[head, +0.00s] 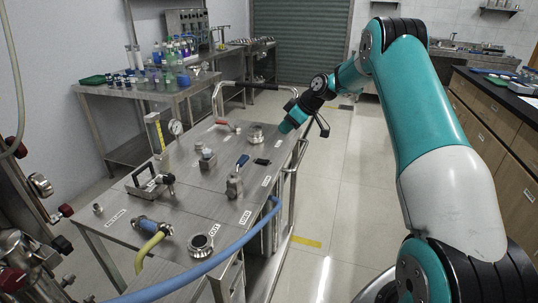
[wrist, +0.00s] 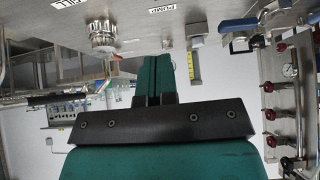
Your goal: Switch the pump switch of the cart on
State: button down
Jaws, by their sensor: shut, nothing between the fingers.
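The cart (head: 195,215) is a steel bench with several fittings and labels on its top. A small dark fixture (head: 262,162), which looks like the pump switch, sits near the cart's right edge beside a white label. Its on or off position is too small to tell. My gripper (head: 286,127) is above the cart's far right edge, behind and to the right of that fixture, apart from it. In the wrist view, my gripper (wrist: 153,62) has its teal fingers shut together and empty. A PUMP label (wrist: 165,10) shows just above the fingers there.
A blue-handled valve (head: 235,185) stands near the fixture, and a round steel fitting (head: 256,134) lies behind it. A blue hose (head: 225,255) runs along the cart's front. A side table (head: 150,90) holds bottles. The floor right of the cart is clear.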

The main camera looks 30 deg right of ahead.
jog(key=p, duration=0.2)
send_over(263, 160)
jog(key=s, duration=0.1)
jog(key=f, duration=0.8)
jog(key=shift+s+d, duration=0.2)
jog(key=shift+d, duration=0.2)
jog(key=shift+s+d+f, duration=0.15)
jog(key=shift+f, duration=0.85)
jog(key=shift+s+d+f, duration=0.1)
jog(key=shift+f, duration=0.85)
